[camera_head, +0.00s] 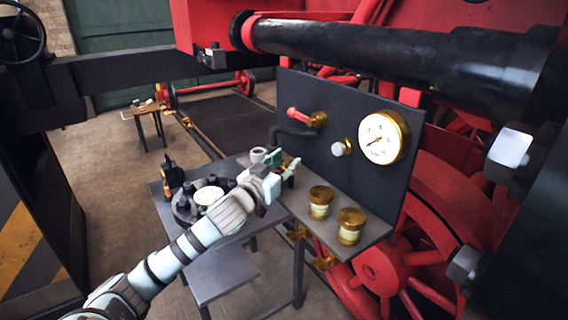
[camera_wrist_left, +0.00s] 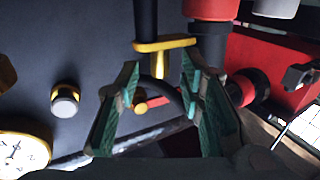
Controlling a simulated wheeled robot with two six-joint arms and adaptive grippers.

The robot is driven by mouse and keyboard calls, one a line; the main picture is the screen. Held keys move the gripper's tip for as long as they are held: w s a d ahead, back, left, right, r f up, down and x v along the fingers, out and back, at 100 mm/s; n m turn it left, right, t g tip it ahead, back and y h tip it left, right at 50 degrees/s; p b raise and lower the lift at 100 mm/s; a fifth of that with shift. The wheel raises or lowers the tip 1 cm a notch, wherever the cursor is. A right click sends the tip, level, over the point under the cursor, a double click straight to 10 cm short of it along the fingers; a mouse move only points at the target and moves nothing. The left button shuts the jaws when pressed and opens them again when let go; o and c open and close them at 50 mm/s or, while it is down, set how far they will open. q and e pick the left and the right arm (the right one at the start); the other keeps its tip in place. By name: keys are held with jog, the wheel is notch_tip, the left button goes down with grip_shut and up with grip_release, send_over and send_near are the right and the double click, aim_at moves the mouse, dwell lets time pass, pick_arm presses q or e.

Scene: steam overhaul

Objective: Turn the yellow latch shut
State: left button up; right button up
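A yellow latch-like bar (camera_wrist_left: 176,43) with a short brass stem shows in the left wrist view, against a dark post. It lies beyond the fingertips of my left gripper (camera_wrist_left: 161,85). The green-padded fingers are apart, with no object clearly held between them. In the head view my left gripper (camera_head: 284,167) is in front of the dark panel's left part, above the grey table. I cannot clearly make out the yellow bar there. My right gripper is in neither view.
The dark panel (camera_head: 335,115) carries a red-handled valve (camera_head: 305,117), a pale knob (camera_head: 341,148) and a gauge (camera_head: 382,138). Two brass jars (camera_head: 320,202) (camera_head: 350,226) stand on its shelf. The grey table (camera_head: 232,230) holds dark parts. Red locomotive wheels (camera_head: 400,265) stand at right.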

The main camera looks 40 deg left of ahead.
pick_arm(q)
jog(key=s+d, duration=0.1)
jog(key=s, duration=0.6)
jog(key=shift+s+d, duration=0.15)
jog(key=shift+s, duration=0.1)
jog(key=shift+w, duration=0.1)
